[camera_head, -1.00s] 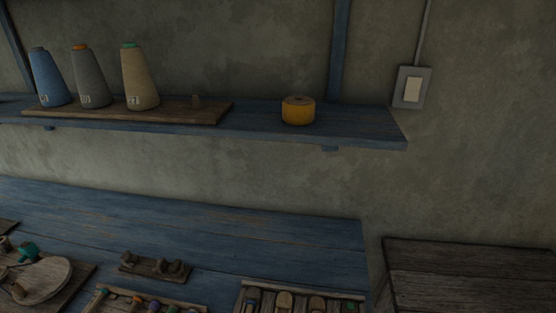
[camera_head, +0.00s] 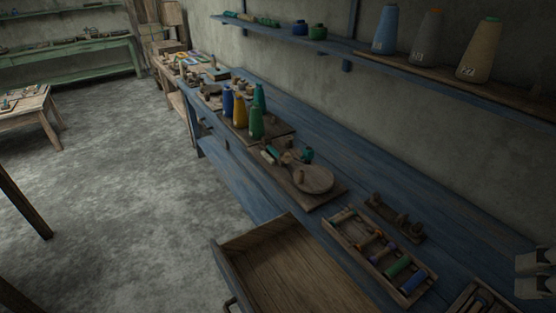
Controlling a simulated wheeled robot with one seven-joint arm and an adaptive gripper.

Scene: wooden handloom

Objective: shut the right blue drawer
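An open drawer (camera_head: 285,265) juts out from the front of the blue workbench (camera_head: 345,150) at the bottom of the head view. Its inside is bare brown wood and looks empty where it shows. A dark handle (camera_head: 231,304) is on its front, at the bottom edge of the picture. The nearest part of the drawer is cut off by the frame, and I cannot tell from this view whether it is the right one. My gripper cannot be made out.
On the bench are a spool tray (camera_head: 378,254), a round wooden plate (camera_head: 313,179) and several thread cones (camera_head: 256,122). A shelf (camera_head: 340,44) runs along the wall. The grey floor (camera_head: 130,200) left of the bench is open. A pale blocky part (camera_head: 535,276) shows at the right edge.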

